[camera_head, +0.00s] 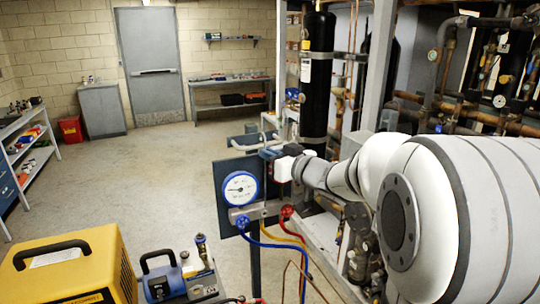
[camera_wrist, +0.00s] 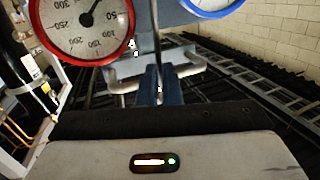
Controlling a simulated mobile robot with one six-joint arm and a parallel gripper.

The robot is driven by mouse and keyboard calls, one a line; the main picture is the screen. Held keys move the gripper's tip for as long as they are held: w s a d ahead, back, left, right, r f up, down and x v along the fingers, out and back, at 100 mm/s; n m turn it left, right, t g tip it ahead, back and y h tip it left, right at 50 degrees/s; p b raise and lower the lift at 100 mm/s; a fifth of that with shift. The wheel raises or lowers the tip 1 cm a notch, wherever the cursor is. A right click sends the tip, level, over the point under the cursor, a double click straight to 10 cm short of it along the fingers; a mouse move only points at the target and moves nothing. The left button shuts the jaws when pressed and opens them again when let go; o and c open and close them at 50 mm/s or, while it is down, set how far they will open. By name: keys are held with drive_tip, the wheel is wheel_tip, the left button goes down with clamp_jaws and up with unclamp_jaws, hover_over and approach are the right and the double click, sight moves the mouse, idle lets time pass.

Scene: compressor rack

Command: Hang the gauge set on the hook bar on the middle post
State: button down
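The gauge set (camera_head: 240,188) hangs upright in the head view, its blue-rimmed dial facing the camera, with blue, yellow and red hoses below. In the wrist view its red-rimmed gauge (camera_wrist: 82,22) is at upper left, and part of the blue gauge is at upper right. My gripper (camera_wrist: 160,88) has its blue fingers close around the thin upright hanger wire (camera_wrist: 155,38). In the head view my gripper (camera_head: 268,153) is just above the gauge set. A dark blue panel (camera_head: 224,172) on a dark post (camera_head: 255,272) stands behind the gauges. I cannot tell whether the hanger touches a hook bar.
A yellow machine (camera_head: 72,268) and a blue-grey pump (camera_head: 170,278) are at the lower left. A black cylinder (camera_head: 318,75) and copper pipework stand to the right, near my arm. The floor (camera_head: 130,185) at left centre is clear.

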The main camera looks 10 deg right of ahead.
drive_tip(key=shift+n+t, duration=0.3)
drive_tip(key=r, duration=0.4)
drive_tip(key=shift+s+d+r, duration=0.1)
drive_tip(key=shift+s+r, duration=0.1)
drive_tip(key=shift+s+d+f, duration=0.15)
drive_tip(key=shift+s+d, duration=0.05)
drive_tip(key=shift+s, duration=0.95)
drive_tip(key=shift+s+d+f, duration=0.1)
drive_tip(key=shift+s+d, duration=0.1)
drive_tip(key=shift+s, duration=0.9)
drive_tip(key=shift+s, duration=0.1)
